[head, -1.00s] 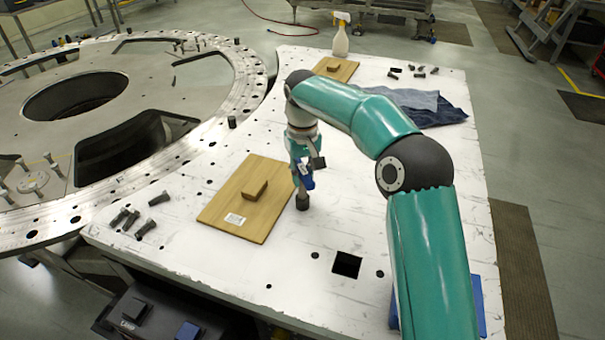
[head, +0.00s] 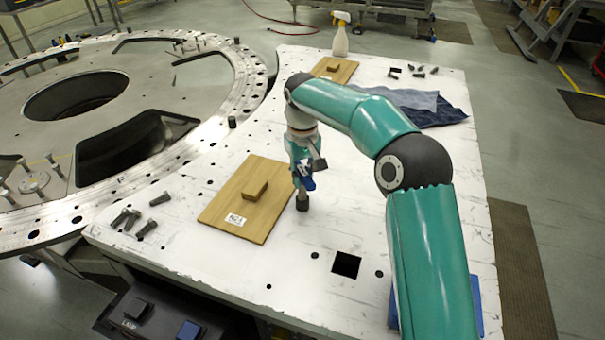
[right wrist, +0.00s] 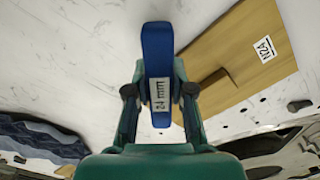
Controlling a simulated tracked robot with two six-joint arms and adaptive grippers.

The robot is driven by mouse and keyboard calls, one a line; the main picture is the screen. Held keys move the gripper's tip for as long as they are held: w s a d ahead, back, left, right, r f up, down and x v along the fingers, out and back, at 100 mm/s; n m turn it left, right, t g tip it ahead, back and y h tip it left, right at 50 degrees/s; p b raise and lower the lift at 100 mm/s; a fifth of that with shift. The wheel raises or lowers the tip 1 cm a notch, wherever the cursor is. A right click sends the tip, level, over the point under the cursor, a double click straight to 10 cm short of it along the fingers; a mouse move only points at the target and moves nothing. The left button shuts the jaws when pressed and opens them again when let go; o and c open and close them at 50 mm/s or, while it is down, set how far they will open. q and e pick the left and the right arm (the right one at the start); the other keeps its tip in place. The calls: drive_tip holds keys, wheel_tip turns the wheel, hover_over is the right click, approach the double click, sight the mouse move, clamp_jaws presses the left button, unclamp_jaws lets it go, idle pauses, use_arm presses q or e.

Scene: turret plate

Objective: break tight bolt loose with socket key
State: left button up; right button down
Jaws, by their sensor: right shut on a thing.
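My right gripper (head: 303,170) points down over the white plate, just right of a wooden board. It is shut on the blue handle of the socket key (head: 307,183). In the right wrist view the blue handle (right wrist: 157,60) sits between the two fingers (right wrist: 160,95) and carries a "24 mm" label. The key's dark socket end (head: 302,204) points down at the plate surface. Whether a bolt head is inside the socket is hidden. Several loose dark bolts (head: 148,229) lie at the plate's left front. My left gripper is not in view.
The wooden board (head: 222,210) with a small block and a label lies left of the key. A square hole (head: 346,264) is in front of it. Dark blue cloth (head: 440,115), a spray bottle (head: 340,40) and another board (head: 345,73) are farther back. The big ring (head: 220,125) is at left.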

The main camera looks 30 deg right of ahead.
sight(303, 170)
drive_tip(key=shift+r+p, duration=0.2)
drive_tip(key=shift+p, duration=0.3)
drive_tip(key=shift+f, duration=0.1)
drive_tip(key=shift+w, duration=0.1)
drive_tip(key=shift+r+p, duration=0.65)
drive_tip(key=shift+r, duration=0.85)
